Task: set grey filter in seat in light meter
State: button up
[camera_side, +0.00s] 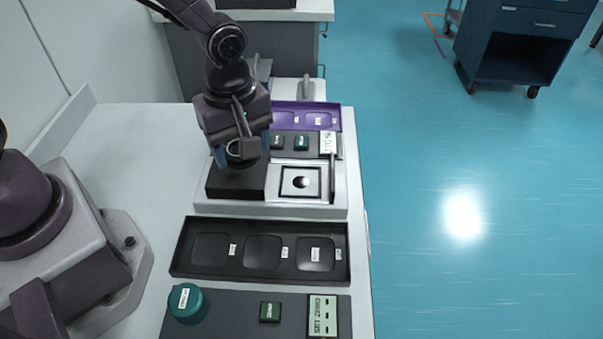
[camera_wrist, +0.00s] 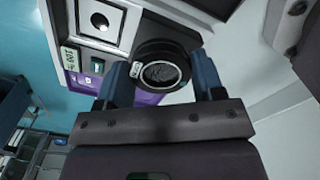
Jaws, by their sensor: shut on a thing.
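My gripper (camera_side: 243,152) is shut on the grey filter, a dark round ring with a grey disc (camera_wrist: 162,73) between the two blue fingers in the wrist view. In the side view the filter (camera_side: 243,147) is partly hidden by the fingers. It is above or at the back of the black block (camera_side: 235,182) on the light meter; I cannot tell whether they touch. The light meter (camera_side: 270,208) has a white base. To the right of the block is a white square with a black frame and a dark round opening (camera_side: 300,182), also in the wrist view (camera_wrist: 98,20).
A black tray (camera_side: 178,255) with several shallow recesses lies in front of the meter. A purple tray (camera_side: 335,115) lies behind it. A panel (camera_side: 240,318) with a teal knob, green button and display is nearest. A thin upright plate (camera_side: 332,178) stands right of the opening.

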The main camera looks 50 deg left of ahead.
jog(key=w+d+f, duration=0.1)
jog(key=w+f, duration=0.1)
jog(key=w, duration=0.2)
send_over(302, 184)
jog(key=f, duration=0.3)
jog(key=s+f, duration=0.1)
jog(key=f, duration=0.1)
jog(key=shift+a+f, duration=0.15)
jog(key=shift+w+f, duration=0.4)
jog(key=shift+f, duration=0.1)
jog(key=shift+w+f, duration=0.1)
jog(key=shift+f, duration=1.5)
jog(key=o, duration=0.7)
jog(key=shift+f, duration=0.15)
jog(key=shift+c, duration=0.2)
